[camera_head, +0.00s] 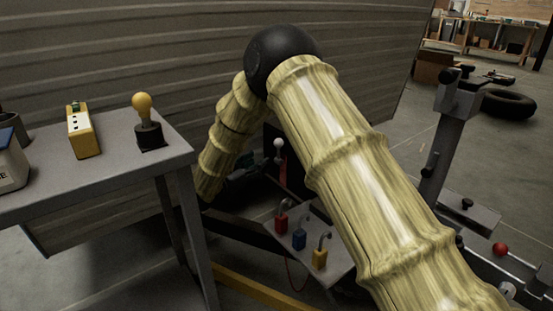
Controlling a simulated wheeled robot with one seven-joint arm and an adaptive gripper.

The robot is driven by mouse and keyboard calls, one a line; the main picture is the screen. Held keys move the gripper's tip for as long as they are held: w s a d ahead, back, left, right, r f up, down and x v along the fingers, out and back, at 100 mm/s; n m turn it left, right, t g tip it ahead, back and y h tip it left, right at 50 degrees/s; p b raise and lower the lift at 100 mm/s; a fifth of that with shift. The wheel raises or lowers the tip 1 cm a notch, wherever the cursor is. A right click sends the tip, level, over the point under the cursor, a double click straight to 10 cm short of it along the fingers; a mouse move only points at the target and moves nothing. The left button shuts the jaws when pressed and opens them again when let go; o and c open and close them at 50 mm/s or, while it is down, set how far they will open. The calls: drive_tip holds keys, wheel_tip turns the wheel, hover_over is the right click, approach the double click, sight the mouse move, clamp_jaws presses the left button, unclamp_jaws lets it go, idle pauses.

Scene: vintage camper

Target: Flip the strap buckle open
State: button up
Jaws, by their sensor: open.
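I cannot make out a strap buckle in the head view. My arm bends at a black ball joint, and its far link runs down to the left, ending behind the corner of the grey table (95,178). I cannot make out my gripper's fingers there. Small dark parts (243,172) show just right of that link's lower end, too small and shaded to identify. Much of the area behind the arm is hidden.
The table bears a yellow box (82,132) and a yellow bulb-shaped knob (143,106). Low beside it, a grey panel holds red (281,223), blue (299,239) and yellow (320,258) padlock-like pieces. The ribbed camper wall (130,60) stands behind. A metal post (440,150) rises at right.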

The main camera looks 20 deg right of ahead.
sight(278, 151)
drive_tip(key=shift+b+x, duration=2.15)
drive_tip(key=shift+x, duration=3.15)
drive_tip(key=shift+d, duration=0.1)
clamp_jaws()
